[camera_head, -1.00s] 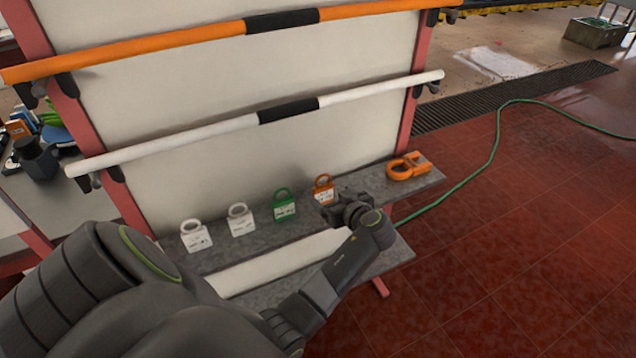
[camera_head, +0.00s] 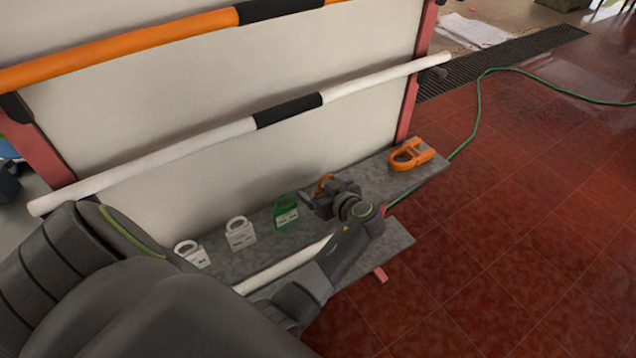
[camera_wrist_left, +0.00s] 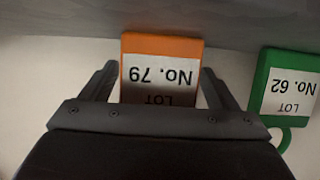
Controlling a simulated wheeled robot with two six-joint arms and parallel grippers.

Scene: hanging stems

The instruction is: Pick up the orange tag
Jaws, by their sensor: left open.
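The orange tag shows in the left wrist view (camera_wrist_left: 162,45) with a white label reading "No. 79", upside down. It lies between the two open fingers of my left gripper (camera_wrist_left: 160,85), with a small gap on each side. In the head view only the top loop of the orange tag (camera_head: 325,181) shows behind my left gripper (camera_head: 328,200), which hides the rest. My right gripper is not in view.
A green tag (camera_head: 286,212) stands close to the left of the orange one, with white tags (camera_head: 240,233) (camera_head: 191,254) farther left. An orange clamp (camera_head: 411,154) lies at the right end of the grey shelf (camera_head: 375,180). A white panel (camera_head: 190,80) with a white bar (camera_head: 170,152) rises behind.

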